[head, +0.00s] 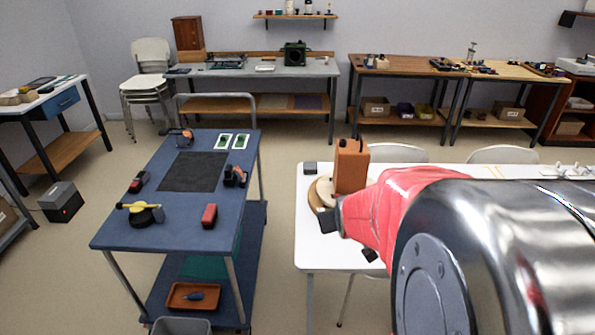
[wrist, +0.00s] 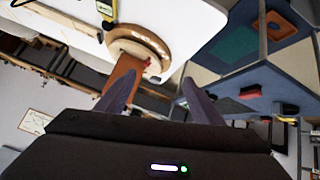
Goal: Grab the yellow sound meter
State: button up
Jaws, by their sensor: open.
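A small yellow and black device (wrist: 106,10), which looks like the sound meter, lies on the white table at the top edge of the wrist view, partly cut off. I cannot make it out in the head view, where my red-sleeved arm covers much of that table. My gripper (wrist: 162,98) is open and empty, apart from the device. In the head view my gripper (head: 335,215) is beside the orange-brown speaker box (head: 351,165).
The white table (head: 315,255) bears the turntable and a small dark block (head: 310,168). A blue cart (head: 180,228) at left holds a yellow-and-black item (head: 141,213), a red block (head: 209,215) and other tools. Open floor lies between cart and table.

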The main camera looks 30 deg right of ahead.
jog(key=s+d+f+m+t+h, duration=0.1)
jog(key=s+d+f, duration=0.1)
jog(key=d+f, duration=0.85)
jog(key=s+d+f+m+t+h, duration=0.1)
jog(key=s+d+f+m+t, duration=0.1)
jog(key=s+d+f, duration=0.5)
jog(key=shift+s+d+t, duration=0.3)
jog(key=shift+s+t, duration=0.1)
jog(key=shift+s, duration=0.15)
jog(key=x, duration=0.8)
jog(key=shift+w+d, duration=0.2)
jog(key=shift+w, duration=0.05)
jog(key=shift+x, duration=2.65)
jog(key=shift+s+d, duration=0.1)
